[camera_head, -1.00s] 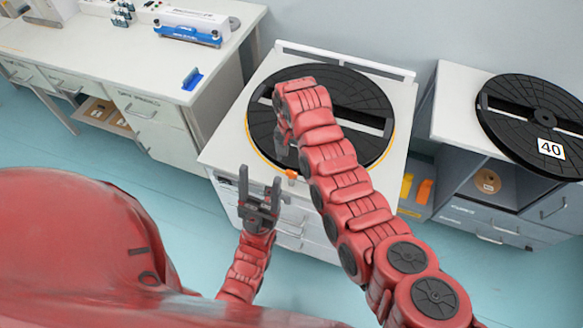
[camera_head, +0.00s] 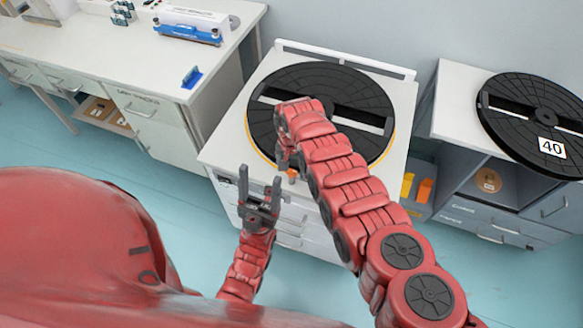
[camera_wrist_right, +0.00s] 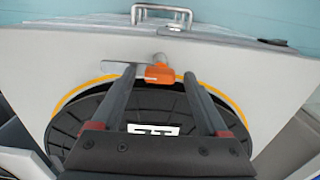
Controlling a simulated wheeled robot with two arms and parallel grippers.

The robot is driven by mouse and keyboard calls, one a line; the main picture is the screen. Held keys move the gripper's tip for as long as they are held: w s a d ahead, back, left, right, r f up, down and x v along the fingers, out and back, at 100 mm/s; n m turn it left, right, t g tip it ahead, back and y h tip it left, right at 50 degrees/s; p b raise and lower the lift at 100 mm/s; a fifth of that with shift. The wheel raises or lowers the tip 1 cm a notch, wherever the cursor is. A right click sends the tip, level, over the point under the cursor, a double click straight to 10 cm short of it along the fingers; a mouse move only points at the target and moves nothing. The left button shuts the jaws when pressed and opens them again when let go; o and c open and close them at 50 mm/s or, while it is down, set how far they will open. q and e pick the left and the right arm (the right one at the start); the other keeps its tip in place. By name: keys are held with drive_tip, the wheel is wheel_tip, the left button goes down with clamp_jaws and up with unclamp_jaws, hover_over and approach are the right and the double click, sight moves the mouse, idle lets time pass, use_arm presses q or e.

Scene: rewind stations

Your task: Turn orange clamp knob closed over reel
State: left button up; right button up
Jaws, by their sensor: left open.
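The orange clamp knob (camera_head: 292,174) sits at the front edge of the black reel (camera_head: 352,88) on the middle white station. In the right wrist view the orange knob (camera_wrist_right: 159,74) lies between the tips of my right gripper (camera_wrist_right: 159,72), with small gaps on both sides. My right gripper (camera_head: 285,160) points down at the reel's front edge in the head view, and its arm covers part of the reel. The reel (camera_wrist_right: 90,118) also shows below the knob in the wrist view. My left gripper (camera_head: 260,190) is open and empty, in front of the station.
A second black reel (camera_head: 515,115) marked 40 lies on the right station. A white bench (camera_head: 110,60) at the left holds a blue-fronted device (camera_head: 188,33) and a small blue part (camera_head: 192,77). The station's drawer handle (camera_wrist_right: 162,15) shows in the wrist view.

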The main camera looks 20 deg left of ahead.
clamp_jaws()
idle(1.3)
